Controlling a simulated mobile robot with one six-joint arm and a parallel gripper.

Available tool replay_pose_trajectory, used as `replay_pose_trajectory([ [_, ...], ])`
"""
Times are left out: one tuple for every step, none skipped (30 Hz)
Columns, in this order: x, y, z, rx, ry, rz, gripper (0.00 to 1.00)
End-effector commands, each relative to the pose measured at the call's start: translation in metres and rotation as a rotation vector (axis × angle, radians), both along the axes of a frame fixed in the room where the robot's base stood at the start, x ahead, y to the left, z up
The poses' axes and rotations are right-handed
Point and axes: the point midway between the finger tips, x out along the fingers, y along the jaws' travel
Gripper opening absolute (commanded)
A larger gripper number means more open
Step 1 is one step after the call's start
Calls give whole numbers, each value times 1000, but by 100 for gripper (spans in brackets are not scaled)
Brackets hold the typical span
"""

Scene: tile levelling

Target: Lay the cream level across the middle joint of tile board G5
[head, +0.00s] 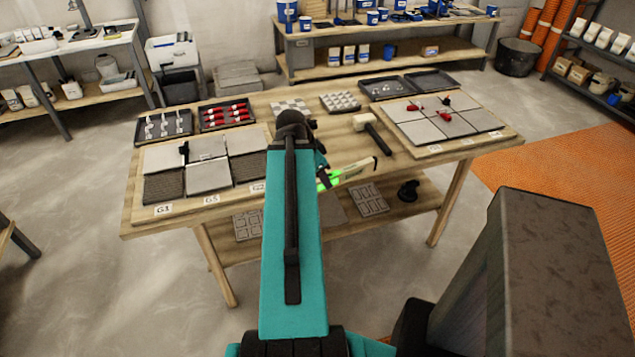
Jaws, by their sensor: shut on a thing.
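The cream level (352,171), with bright green parts and a dark end, slants in the air past the table's front edge, right of my arm. My gripper (323,182) is mostly hidden behind my teal arm; the little that shows is at the level's left end, shut on it. Tile board G5 (208,176) is the middle column of the left tile group, behind its G5 label (211,200). It has pale grey tiles with a joint between the rear and front ones. The level is apart from it, to the right.
A small black upright piece (184,151) stands near G5's rear left. Trays with red-handled pieces (228,114) and grey pieces (164,126) lie behind. A mallet (372,128) lies mid-table. Another tiled area (440,125) with red pieces is at right.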

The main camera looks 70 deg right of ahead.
Motion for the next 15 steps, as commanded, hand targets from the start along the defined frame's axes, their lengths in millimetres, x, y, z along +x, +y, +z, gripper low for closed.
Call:
replay_pose_trajectory([
  [17,4,3,-1,0,47,0],
  [25,6,5,-2,0,72,0],
  [37,9,7,-1,0,108,0],
  [45,12,9,-1,0,134,0],
  [54,14,10,-2,0,162,0],
  [66,18,13,-1,0,196,0],
  [74,21,14,-2,0,224,0],
  [83,24,16,-1,-1,251,0],
  [94,29,18,-1,-1,286,0],
  [103,32,20,-1,-1,313,0],
  [111,36,21,-1,0,340,0],
  [122,41,24,0,0,377,0],
  [131,45,26,-1,0,403,0],
  [139,49,27,-1,1,431,0],
  [150,55,30,-2,0,467,0],
])
